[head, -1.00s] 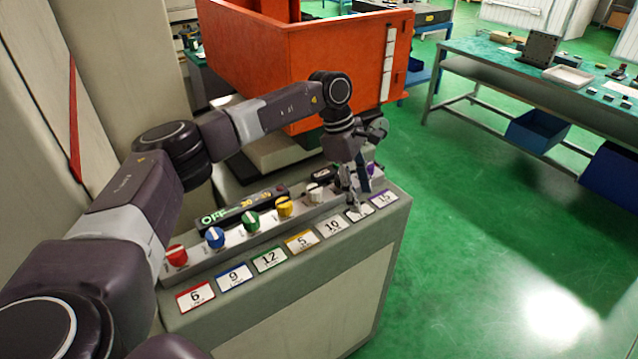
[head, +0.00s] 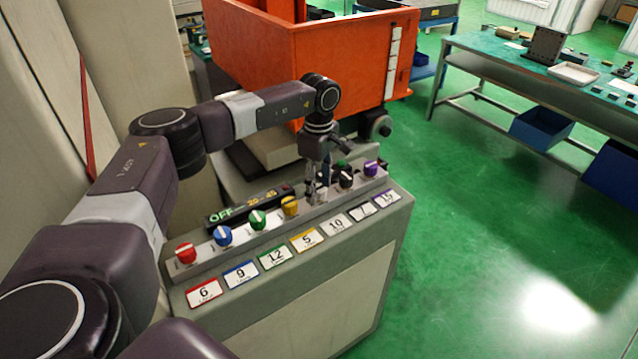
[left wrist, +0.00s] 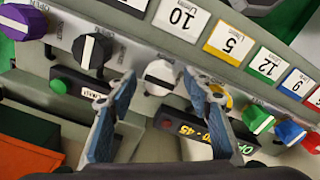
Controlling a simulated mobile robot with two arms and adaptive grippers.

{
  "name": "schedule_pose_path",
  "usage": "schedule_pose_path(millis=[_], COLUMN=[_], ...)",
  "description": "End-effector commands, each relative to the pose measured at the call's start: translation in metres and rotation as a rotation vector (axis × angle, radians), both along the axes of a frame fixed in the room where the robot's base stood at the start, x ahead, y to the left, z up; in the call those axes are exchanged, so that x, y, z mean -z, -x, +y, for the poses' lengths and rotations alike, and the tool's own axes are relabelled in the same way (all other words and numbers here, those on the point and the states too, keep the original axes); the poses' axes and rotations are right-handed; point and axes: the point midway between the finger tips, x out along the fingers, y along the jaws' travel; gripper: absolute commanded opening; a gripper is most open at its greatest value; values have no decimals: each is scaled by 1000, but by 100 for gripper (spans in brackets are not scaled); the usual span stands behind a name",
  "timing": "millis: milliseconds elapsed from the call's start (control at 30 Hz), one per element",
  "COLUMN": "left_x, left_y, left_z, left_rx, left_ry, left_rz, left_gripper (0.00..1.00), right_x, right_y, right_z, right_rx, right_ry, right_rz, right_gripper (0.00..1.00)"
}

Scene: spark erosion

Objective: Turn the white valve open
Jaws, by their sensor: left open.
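The white valve (left wrist: 160,77) is a round knob on the panel's valve row, between the yellow knob (head: 290,206) and the black knob (head: 346,176). In the left wrist view it shows between and just beyond my left gripper's fingertips (left wrist: 155,92), which are open. In the head view my left gripper (head: 317,187) points down over the white knob (head: 321,196) and partly hides it. Whether a finger touches the knob, I cannot tell. My right gripper is in neither view.
Red (head: 185,252), blue (head: 222,235), green (head: 258,220) and purple (head: 371,168) knobs share the row. Numbered cards lie in front, including one with 10 (head: 338,226). A display bar (head: 235,209) stands behind the knobs. An orange tank (head: 345,60) rises beyond.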

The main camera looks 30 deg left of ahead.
Motion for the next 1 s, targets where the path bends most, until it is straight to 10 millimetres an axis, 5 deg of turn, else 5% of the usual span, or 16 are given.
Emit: schedule_pose_path(millis=[200,600,1000], left_x=[1,1,1], left_y=[0,0,0], left_z=[0,-1,-1], left_rx=[0,1,-87], left_ry=[0,1,1], left_rz=[0,0,0], left_gripper=[46,4,4], right_x=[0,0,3], right_y=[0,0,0], right_z=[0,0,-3], right_rx=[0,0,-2], right_ry=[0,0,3], right_rz=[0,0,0], right_gripper=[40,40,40])
